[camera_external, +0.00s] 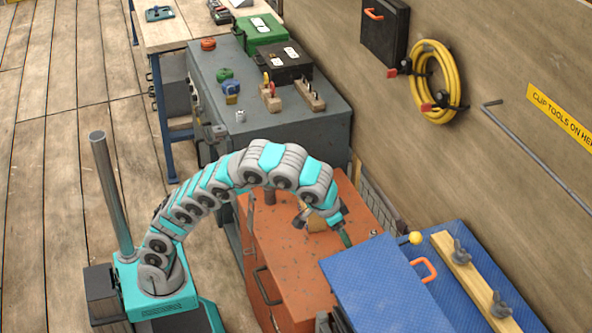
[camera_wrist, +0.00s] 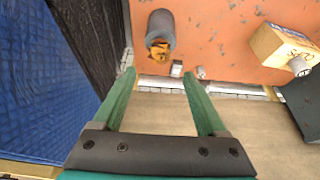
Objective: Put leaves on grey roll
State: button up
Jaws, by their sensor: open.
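In the wrist view a grey roll (camera_wrist: 161,22) stands on the orange surface near the top middle. A clump of orange-brown leaves (camera_wrist: 158,50) shows at its near end; I cannot tell whether it lies on the roll or just against it. My gripper (camera_wrist: 158,74) is open, with its two green fingers spread and nothing between them. The roll and leaves lie beyond the fingertips, roughly in line with the gap. In the external view my gripper (camera_external: 346,238) is over the right edge of the orange cabinet (camera_external: 285,262); the leaves cannot be made out there.
A tan box with writing (camera_wrist: 280,45) stands right of the roll. A blue lidded box (camera_external: 380,285) is close to my gripper on the right. A grey cabinet (camera_external: 300,130) with tools and cases stands behind. The wooden wall (camera_external: 460,150) bounds the right side.

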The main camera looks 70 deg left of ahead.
jog(key=p+v, duration=0.1)
jog(key=v, duration=0.1)
jog(key=shift+s+r, duration=0.15)
jog(key=shift+r, duration=0.05)
